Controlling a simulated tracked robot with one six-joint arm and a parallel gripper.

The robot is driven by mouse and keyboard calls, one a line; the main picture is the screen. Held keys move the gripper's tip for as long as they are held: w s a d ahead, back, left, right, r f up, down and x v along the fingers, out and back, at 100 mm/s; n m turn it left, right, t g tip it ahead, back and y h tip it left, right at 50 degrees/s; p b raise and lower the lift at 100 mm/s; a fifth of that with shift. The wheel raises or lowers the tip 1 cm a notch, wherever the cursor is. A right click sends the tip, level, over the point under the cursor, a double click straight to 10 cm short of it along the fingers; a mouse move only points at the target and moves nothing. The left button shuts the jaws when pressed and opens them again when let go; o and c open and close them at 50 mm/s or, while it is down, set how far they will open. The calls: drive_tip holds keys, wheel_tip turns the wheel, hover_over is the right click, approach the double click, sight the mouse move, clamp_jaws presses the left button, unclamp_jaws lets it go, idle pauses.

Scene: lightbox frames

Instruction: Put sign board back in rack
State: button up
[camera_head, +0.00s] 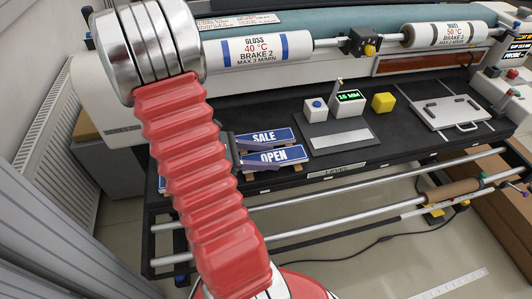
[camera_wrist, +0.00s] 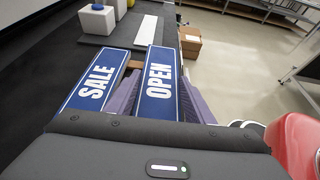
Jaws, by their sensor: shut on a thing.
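The blue OPEN sign board (camera_head: 285,154) has white letters and a pale edge. In the wrist view the OPEN board (camera_wrist: 158,85) lies between the two purple fingers of my gripper (camera_wrist: 160,80), which is shut on it. My gripper (camera_head: 268,157) reaches in from the left in the head view. The blue SALE sign board (camera_head: 270,136) lies just beyond the OPEN board, side by side with it; it is left of it in the wrist view (camera_wrist: 97,83). Brown wooden rack parts (camera_head: 298,168) show under the boards. Most of the rack is hidden.
A metal plate (camera_head: 340,139), a blue-button box (camera_head: 315,110), a display box (camera_head: 348,104) and a yellow block (camera_head: 383,102) stand to the right on the black bench. Behind runs a roller machine (camera_head: 300,70). Another blue piece (camera_head: 162,184) shows left of my arm.

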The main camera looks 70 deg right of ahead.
drive_tip(key=shift+f, duration=0.7)
drive_tip(key=o, duration=1.3)
drive_tip(key=shift+c, duration=0.2)
drive_tip(key=v, duration=1.3)
drive_tip(key=shift+w+a+r, duration=0.15)
drive_tip(key=shift+w, duration=0.2)
